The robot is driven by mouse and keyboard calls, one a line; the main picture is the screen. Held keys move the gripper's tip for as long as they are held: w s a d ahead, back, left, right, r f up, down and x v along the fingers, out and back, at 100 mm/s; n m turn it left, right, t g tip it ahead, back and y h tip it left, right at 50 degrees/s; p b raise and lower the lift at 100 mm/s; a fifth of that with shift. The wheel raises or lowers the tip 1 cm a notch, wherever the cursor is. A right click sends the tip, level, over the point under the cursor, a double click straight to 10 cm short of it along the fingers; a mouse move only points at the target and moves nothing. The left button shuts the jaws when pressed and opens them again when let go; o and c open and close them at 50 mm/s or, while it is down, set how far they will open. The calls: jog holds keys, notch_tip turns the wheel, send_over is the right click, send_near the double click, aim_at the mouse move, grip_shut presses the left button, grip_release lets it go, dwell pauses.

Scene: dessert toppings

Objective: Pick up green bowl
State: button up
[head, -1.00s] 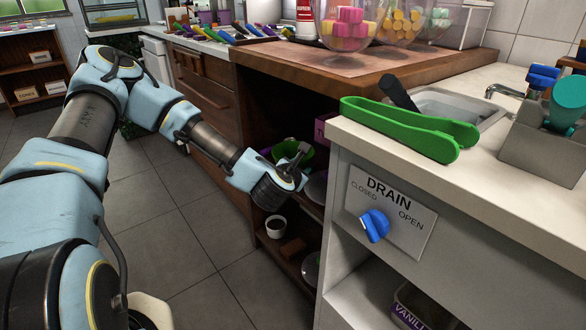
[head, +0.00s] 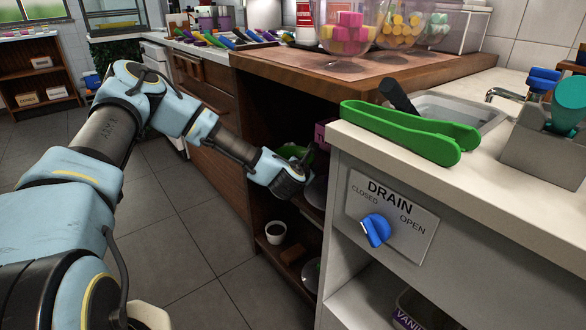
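The green bowl (head: 309,154) sits inside the dark shelf opening under the wooden-topped counter. Only a part of its green side shows, because my wrist and gripper cover the rest. My gripper (head: 301,156) reaches into the opening and is right at the bowl in this view. Its fingers are small, dark and partly hidden, so I cannot tell whether they are apart or touch the bowl.
A white cup (head: 276,233) with dark contents stands on the lower shelf. Green tongs (head: 410,132) lie on the white counter at right, above the drain sign (head: 392,217) with its blue knob (head: 375,231). The floor at left is clear.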

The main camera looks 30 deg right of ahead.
jog(key=shift+c, duration=0.3)
grip_shut()
dwell(1.0)
